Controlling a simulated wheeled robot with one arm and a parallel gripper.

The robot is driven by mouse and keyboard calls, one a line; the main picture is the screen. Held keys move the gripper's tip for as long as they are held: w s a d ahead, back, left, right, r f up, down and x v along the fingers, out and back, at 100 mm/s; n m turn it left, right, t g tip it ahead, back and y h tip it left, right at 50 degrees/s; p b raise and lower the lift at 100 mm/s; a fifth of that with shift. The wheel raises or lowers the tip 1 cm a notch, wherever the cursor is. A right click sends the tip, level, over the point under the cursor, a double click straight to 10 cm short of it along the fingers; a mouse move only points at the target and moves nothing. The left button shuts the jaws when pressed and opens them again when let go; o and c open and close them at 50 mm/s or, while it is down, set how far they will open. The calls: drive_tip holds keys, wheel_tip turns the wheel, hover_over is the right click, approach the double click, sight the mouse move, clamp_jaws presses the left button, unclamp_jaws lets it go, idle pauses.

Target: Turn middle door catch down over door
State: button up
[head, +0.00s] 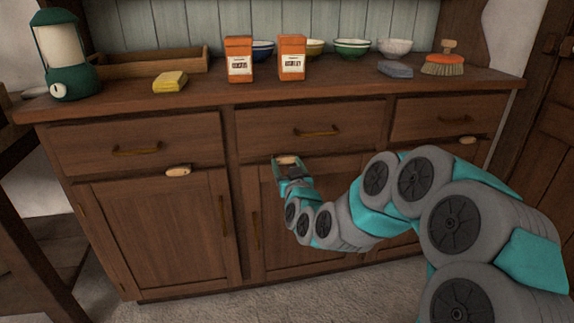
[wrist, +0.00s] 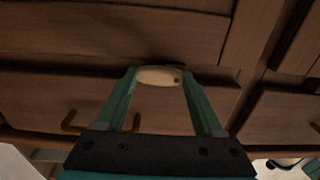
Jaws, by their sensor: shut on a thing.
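The middle door catch (head: 287,159) is a small pale wooden piece at the top of the middle door (head: 280,257), just under the middle drawer. My gripper (head: 289,168) reaches it from the front and is shut on it. In the wrist view the catch (wrist: 158,76) lies crosswise between the two green fingertips of my gripper (wrist: 159,80), one at each end. It looks level, with a small dark spot near its right end. My arm hides much of the middle door's right side.
Similar level catches sit over the left door (head: 178,171) and right door (head: 468,140). Drawer handles (head: 316,131) stick out above. The sideboard top (head: 330,92) holds a green lantern (head: 66,50), orange boxes (head: 239,62), bowls, a yellow sponge (head: 170,82) and a brush (head: 443,65).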

drive_tip(key=shift+f, duration=0.1)
drive_tip(key=m+b, duration=0.1)
drive_tip(key=m, duration=0.1)
drive_tip(key=m+b, duration=0.2)
drive_tip(key=shift+f, duration=0.35)
drive_tip(key=m+b, duration=0.2)
drive_tip(key=m, duration=0.1)
drive_tip(key=m+b, duration=0.1)
drive_tip(key=shift+s+a+f+m, duration=0.1)
drive_tip(key=shift+a+f+m, duration=0.15)
drive_tip(key=shift+f+m, duration=0.1)
drive_tip(key=m, duration=0.1)
drive_tip(key=m+b, duration=0.1)
drive_tip(key=m, duration=0.1)
drive_tip(key=m+b, duration=0.1)
drive_tip(key=shift+s+a+f, duration=0.1)
drive_tip(key=shift+a+f, duration=0.1)
drive_tip(key=shift+a, duration=0.1)
drive_tip(key=shift+s+a+m+b, duration=0.1)
drive_tip(key=shift+a+m+b, duration=0.1)
drive_tip(key=shift+m+b, duration=0.85)
drive_tip(key=shift+a+m+b, duration=0.2)
drive_tip(key=shift+m+b, duration=0.15)
drive_tip(key=shift+m, duration=1.25)
drive_tip(key=o, duration=1.4)
